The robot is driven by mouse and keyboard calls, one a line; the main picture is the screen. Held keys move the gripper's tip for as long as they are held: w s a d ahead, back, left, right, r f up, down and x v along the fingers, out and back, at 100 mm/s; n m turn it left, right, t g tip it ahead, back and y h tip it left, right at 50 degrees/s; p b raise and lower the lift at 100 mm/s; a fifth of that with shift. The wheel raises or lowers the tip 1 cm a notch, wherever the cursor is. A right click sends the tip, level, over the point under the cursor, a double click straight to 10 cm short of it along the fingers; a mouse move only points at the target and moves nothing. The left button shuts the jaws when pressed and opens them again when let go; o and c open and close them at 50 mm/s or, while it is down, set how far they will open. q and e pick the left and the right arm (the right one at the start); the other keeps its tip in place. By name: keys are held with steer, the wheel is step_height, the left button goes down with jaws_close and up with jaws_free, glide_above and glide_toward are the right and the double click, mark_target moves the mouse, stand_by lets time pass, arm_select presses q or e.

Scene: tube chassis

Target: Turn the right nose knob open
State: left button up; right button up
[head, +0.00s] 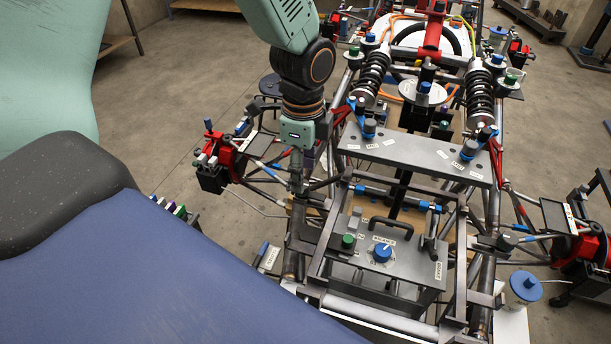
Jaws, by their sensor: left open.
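Several knobs show on the tube chassis (480,290); I cannot tell which is the right nose knob. A blue knob (383,252) with a white pointer mark sits on a labelled round dial on the grey box (405,268) at the near end. A small green knob (348,240) sits left of it on the same box. My left gripper (298,186) points down over the left side of the chassis, up and left of both knobs. It is open and seems empty; its fingertips are small and dark against the tubes. My right gripper is out of view.
A grey plate (415,152) with labels crosses the chassis beyond the box. Black coil shocks (480,97) stand behind it. Red hub units (225,158) stick out at the sides. A blue-lidded container (525,287) stands at lower right. Bare concrete floor lies at left.

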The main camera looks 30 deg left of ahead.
arm_select(q)
step_height(320, 180, down, 2)
steer(key=shift+w+a+f, duration=0.1)
steer(key=shift+a+f, duration=0.05)
steer(key=shift+f, duration=0.1)
steer(key=shift+a+f, duration=0.15)
steer(key=shift+f, duration=0.15)
steer(key=shift+s+f, duration=0.1)
steer(key=shift+s, duration=0.15)
steer(key=shift+w+d, duration=0.2)
steer(key=shift+d, duration=0.05)
steer(key=shift+c, duration=1.3)
steer(key=shift+a+f, duration=0.1)
steer(key=shift+a, duration=0.1)
steer(key=c, duration=0.3)
steer(key=shift+s, duration=0.1)
steer(key=shift+c, duration=1.4)
jaws_close()
